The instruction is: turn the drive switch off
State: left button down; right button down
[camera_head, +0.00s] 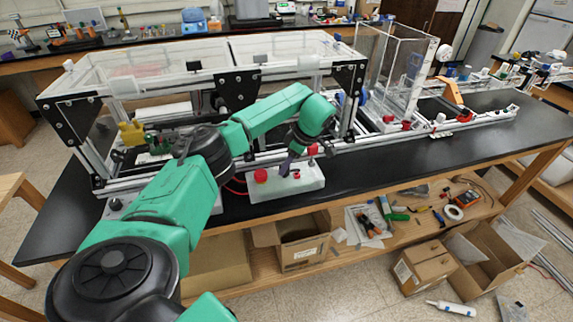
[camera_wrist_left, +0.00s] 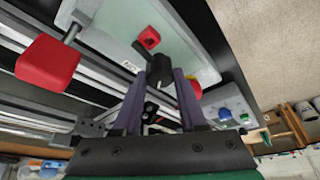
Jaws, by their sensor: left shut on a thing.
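A white control box (camera_head: 300,187) sits at the front of the black bench, with red buttons on it. In the left wrist view its pale panel (camera_wrist_left: 118,32) carries a small red part (camera_wrist_left: 150,38) and a black switch knob (camera_wrist_left: 159,72). My left gripper (camera_head: 287,164) is over the box. In the left wrist view its purple fingers (camera_wrist_left: 160,80) are shut on the black knob. No label for the drive switch is legible. The knob's exact setting cannot be told. My right gripper is not in view.
The extrusion frame (camera_head: 180,85) with clear panels stands behind the box. A red block on a rod (camera_wrist_left: 48,66) is close by in the left wrist view. A clear upright enclosure (camera_head: 395,75) stands further right. The bench top (camera_head: 400,160) right of the box is clear.

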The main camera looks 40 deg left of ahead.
pick_arm(q)
jog(key=shift+n, duration=0.6)
jog(key=shift+g, duration=0.3)
jog(key=shift+c, duration=2.3)
grip_release()
jog(key=shift+r, duration=0.1)
